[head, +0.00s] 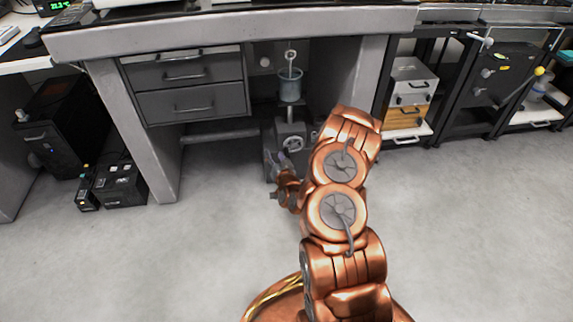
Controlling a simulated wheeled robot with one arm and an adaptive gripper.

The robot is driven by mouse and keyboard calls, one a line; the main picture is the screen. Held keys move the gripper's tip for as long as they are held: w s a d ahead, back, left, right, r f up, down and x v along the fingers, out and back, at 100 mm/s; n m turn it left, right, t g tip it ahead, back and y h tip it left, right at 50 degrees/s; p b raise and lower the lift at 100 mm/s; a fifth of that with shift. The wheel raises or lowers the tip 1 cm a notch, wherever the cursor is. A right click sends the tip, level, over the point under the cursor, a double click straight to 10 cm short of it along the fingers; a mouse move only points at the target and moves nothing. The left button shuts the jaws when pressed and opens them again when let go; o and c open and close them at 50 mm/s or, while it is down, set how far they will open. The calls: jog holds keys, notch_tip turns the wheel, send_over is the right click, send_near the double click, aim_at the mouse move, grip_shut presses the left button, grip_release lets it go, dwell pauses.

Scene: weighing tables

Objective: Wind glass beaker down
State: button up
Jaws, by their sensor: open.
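A grey-blue glass beaker (290,90) stands upright on a small raised platform in the open bay under the weighing table. A rod with a ring on top sticks up out of it. Below the platform is a dark grey jack body (289,129) with a round handwheel (293,143) on its front. My gripper (277,160) is open, low in front of the jack and just left of and below the wheel. Its fingers are small and partly dark against the jack, so I cannot tell whether they touch it. My copper arm covers the area right of the jack.
The weighing table (225,40) spans above, with a drawer unit (190,85) left of the bay and legs on both sides. Black boxes (120,185) sit on the floor at left. A rack (409,95) with boxes stands at right. The floor in front is clear.

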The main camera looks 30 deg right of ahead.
aim_at(288, 158)
jog(key=s+d+f+h+b, duration=0.1)
jog(key=s+d+f+m+h, duration=0.1)
jog(key=d+f, duration=0.1)
jog(key=s+d+f+b, duration=0.1)
jog(key=f, duration=0.1)
jog(key=shift+s+d+f+m+t+h+b, duration=0.2)
jog(key=shift+f+m+t+h+b, duration=0.1)
jog(key=shift+m+h+b, duration=0.1)
jog(key=shift+b+x, duration=2)
jog(key=shift+x, duration=1.75)
grip_shut()
